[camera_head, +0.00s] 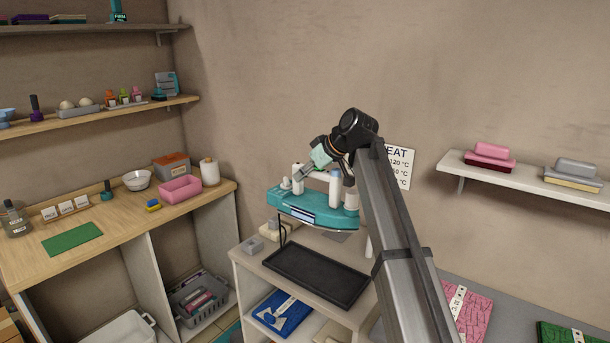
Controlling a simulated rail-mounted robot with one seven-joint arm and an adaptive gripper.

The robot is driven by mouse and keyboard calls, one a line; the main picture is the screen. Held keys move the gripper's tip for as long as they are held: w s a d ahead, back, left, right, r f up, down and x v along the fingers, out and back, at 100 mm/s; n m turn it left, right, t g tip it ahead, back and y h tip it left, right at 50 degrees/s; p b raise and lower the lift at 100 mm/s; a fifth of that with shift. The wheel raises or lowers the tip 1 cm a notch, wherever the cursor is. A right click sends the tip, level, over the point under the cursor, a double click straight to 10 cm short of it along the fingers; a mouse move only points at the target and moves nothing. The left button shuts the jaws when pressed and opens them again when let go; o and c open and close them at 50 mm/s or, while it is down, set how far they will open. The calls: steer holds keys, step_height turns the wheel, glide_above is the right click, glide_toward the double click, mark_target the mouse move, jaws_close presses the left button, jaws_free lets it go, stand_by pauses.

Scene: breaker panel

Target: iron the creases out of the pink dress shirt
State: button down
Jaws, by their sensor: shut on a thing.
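The pink dress shirt (474,312) lies flat on a grey surface at the lower right, with dark crease lines across it and a pale strip with small dark marks. A teal appliance (312,210) with a white handle and a small display, apparently the iron, is behind the black tray above the low cabinet. My gripper (303,174) comes down from the right and is shut on the appliance's white handle. The fingertips are small and partly hidden. I cannot tell whether the appliance is lifted or resting. My arm hides part of its right side.
A black tray (310,289) lies on the low cabinet, with a folded blue garment (281,310) below. A green garment (571,333) lies right of the pink shirt. A heat sign (402,164) is behind my arm.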

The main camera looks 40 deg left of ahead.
mark_target(301, 164)
steer(key=shift+r+p, duration=0.55)
steer(key=shift+r, duration=1.15)
